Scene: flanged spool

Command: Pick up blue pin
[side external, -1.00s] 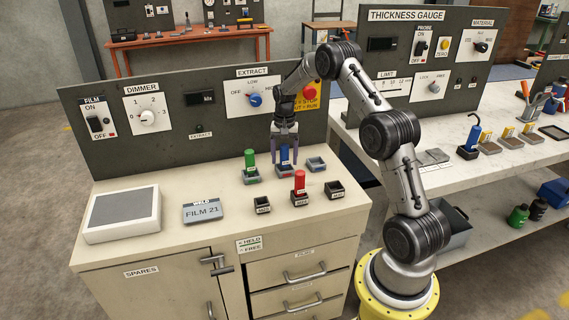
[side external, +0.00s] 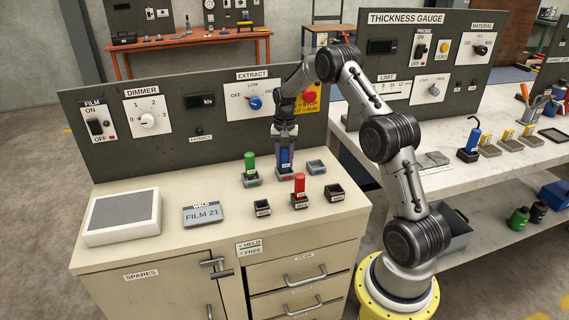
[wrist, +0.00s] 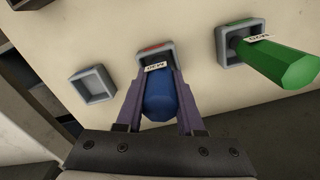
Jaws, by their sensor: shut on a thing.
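The blue pin (side external: 285,157) stands upright in a small grey holder in the back row on the bench top. My gripper (side external: 285,160) is above it, pointing down, with its fingers on both sides of the pin. In the wrist view, the blue pin (wrist: 160,100) sits between the two purple-grey fingers, and my gripper (wrist: 161,95) is shut on it. A small label shows at the pin's lower end, which is still at the grey holder (wrist: 147,48). Part of the pin is hidden by the fingers in the side view.
A green pin (side external: 249,162) stands in a holder to the left, close by. An empty grey holder (side external: 316,167) is to the right. In front are a red pin (side external: 299,184) and two empty dark holders (side external: 262,208) (side external: 334,192). The control panel (side external: 180,140) rises behind.

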